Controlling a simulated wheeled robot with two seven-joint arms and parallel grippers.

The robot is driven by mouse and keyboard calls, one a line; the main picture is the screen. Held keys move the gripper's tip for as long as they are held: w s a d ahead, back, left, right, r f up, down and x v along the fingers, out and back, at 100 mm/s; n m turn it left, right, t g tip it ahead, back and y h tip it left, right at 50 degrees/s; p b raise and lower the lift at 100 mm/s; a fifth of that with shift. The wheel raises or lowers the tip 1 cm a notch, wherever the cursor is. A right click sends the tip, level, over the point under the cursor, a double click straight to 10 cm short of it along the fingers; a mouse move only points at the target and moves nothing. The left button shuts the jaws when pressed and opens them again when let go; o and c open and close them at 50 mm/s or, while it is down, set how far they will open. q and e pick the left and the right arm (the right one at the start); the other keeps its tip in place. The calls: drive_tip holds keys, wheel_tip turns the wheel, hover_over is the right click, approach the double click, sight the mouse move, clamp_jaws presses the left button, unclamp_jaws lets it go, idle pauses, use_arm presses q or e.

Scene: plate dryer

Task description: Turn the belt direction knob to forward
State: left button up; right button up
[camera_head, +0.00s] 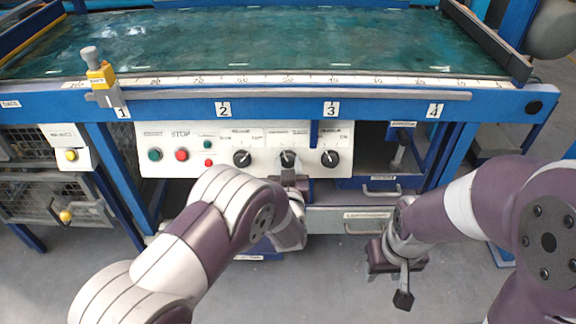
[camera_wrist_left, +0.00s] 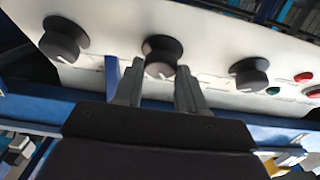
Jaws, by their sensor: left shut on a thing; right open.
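The control panel (camera_head: 218,142) is a white strip under the table edge with three black rotary knobs. My left gripper (camera_head: 289,170) is at the middle knob (camera_head: 288,157), shut on it. In the left wrist view, the fingers of my left gripper (camera_wrist_left: 158,82) stand on either side of the middle knob (camera_wrist_left: 160,58), which partly hides between them. The left knob (camera_head: 242,158) and right knob (camera_head: 330,158) are free. The knob labels are too small to read. My right gripper (camera_head: 397,278) is open and empty, low at the right, away from the panel.
A green button (camera_head: 154,155) and a red button (camera_head: 181,155) sit left of the knobs, with smaller ones beside them. A blue table (camera_head: 380,107) with a teal top overhangs the panel. A handled drawer (camera_head: 350,228) lies below. Open floor is in front.

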use_arm(q)
drive_tip(key=o, duration=1)
drive_tip(key=s+p, duration=0.1)
drive_tip(key=s, duration=0.3)
drive_tip(key=s+p, duration=0.1)
drive_tip(key=s, duration=0.3)
drive_tip(key=s+p, duration=0.2)
drive_tip(key=s, duration=0.2)
drive_tip(key=shift+s+r, duration=0.35)
